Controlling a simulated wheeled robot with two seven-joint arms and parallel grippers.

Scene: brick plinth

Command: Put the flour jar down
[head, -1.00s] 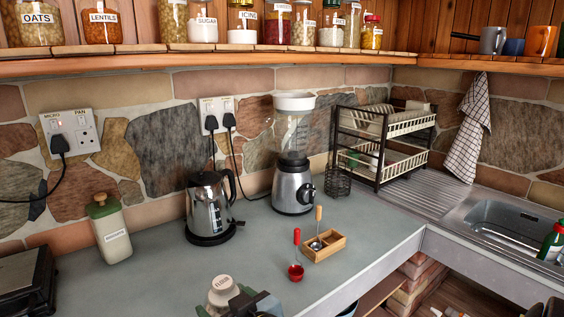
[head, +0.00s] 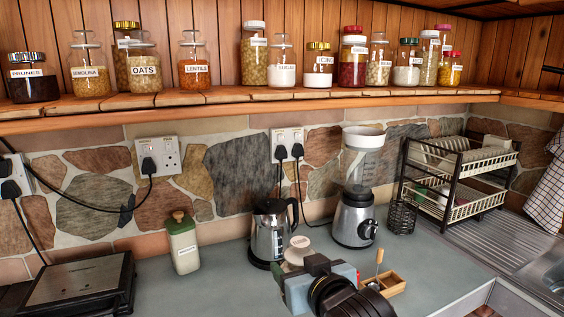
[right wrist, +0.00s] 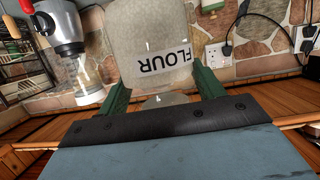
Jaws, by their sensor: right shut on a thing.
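The flour jar, a pale container with a white label, shows in the right wrist view (right wrist: 150,40), where its FLOUR label appears upside down. In the head view the jar (head: 297,254) is at the lower middle, in front of the kettle, partly hidden by my arm. My right gripper (head: 301,276) is shut on it; in the right wrist view its green fingers (right wrist: 160,88) lie on either side of the jar. The jar's base is hidden in the head view, so I cannot tell its height over the counter. My left gripper is not in view.
A wooden shelf (head: 225,99) holds several labelled jars. On the grey counter (head: 220,279) are a green-lidded canister (head: 183,244), a kettle (head: 267,234), a blender (head: 356,215), a wooden box (head: 391,284) and a black appliance (head: 75,284). Bare counter lies between canister and kettle.

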